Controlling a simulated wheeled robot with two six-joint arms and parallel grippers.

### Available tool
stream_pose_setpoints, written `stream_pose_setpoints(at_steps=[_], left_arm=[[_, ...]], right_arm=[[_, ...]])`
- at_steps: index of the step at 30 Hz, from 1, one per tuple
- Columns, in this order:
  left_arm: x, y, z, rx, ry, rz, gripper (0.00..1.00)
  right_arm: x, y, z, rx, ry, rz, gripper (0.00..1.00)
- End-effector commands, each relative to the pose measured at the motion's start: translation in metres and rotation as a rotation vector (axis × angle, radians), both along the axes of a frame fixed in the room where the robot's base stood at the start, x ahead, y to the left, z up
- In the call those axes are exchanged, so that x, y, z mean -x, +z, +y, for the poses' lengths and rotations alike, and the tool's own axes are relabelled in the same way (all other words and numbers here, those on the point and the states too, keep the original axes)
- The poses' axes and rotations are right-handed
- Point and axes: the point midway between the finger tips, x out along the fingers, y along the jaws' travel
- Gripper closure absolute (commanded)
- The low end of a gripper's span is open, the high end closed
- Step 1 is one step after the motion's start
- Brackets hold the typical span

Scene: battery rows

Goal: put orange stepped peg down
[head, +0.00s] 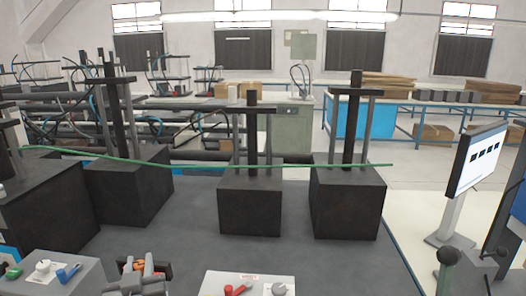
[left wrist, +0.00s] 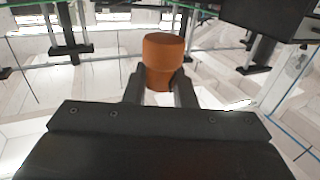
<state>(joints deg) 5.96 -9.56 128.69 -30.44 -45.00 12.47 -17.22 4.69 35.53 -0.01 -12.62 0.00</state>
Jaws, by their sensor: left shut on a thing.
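The orange stepped peg (left wrist: 163,50) is upright between the two fingers of my left gripper (left wrist: 162,88) in the left wrist view. The fingers are shut on its lower part, and its wider top stands clear above them. In the head view my left gripper (head: 143,274) is at the bottom, left of centre, between two grey control boxes. Only a small piece of the orange peg (head: 149,265) shows there between the fingers. Its lower end is hidden. My right gripper is not in view.
A grey box with knobs (head: 50,275) is at bottom left, and another (head: 245,286) at bottom centre. Several black blocks with posts stand on the dark table (head: 190,228), including one block (head: 250,205) at centre. A green cable (head: 230,164) crosses before them. A screen (head: 478,158) stands right.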

Motion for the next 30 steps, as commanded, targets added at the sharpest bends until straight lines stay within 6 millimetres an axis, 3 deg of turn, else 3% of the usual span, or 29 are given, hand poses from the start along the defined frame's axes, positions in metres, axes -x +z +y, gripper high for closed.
stream_pose_setpoints(at_steps=[12, 30], left_arm=[[0.014, 0.03, -0.054, -0.001, -0.298, -0.002, 0.98], [0.017, 0.033, -0.059, -0.001, -0.33, 0.002, 0.98]], right_arm=[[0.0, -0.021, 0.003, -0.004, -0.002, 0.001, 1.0], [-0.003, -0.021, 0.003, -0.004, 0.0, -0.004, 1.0]])
